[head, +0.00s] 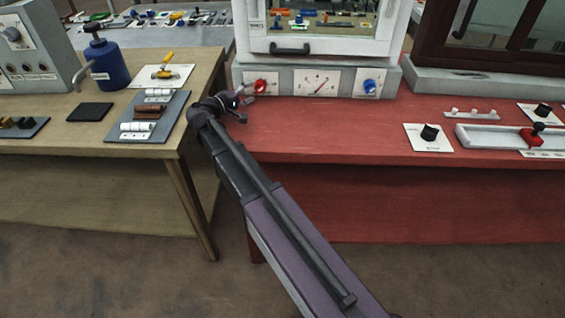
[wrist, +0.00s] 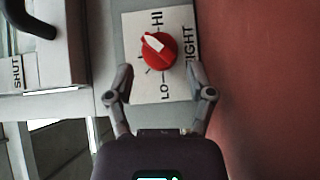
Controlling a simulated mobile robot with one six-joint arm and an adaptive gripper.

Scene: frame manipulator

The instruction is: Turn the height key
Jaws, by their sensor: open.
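The height key is a red round knob with a white pointer (wrist: 158,50), on a white plate marked HI and LO; only "IGHT" of its side label is readable. The pointer is turned toward the upper left of the picture, nearer HI than LO. In the head view the red knob (head: 260,86) is at the left of the grey panel under the white cabinet. My gripper (wrist: 160,82) is open and empty, its fingers spread to either side just below the knob in the wrist view. In the head view my gripper (head: 244,103) is close in front of the knob; contact is not visible.
The cabinet's dark handle (head: 290,49) is above. The red bench (head: 340,125) is clear below the panel. A wooden table (head: 60,146) with a blue bottle (head: 106,65) stands left.

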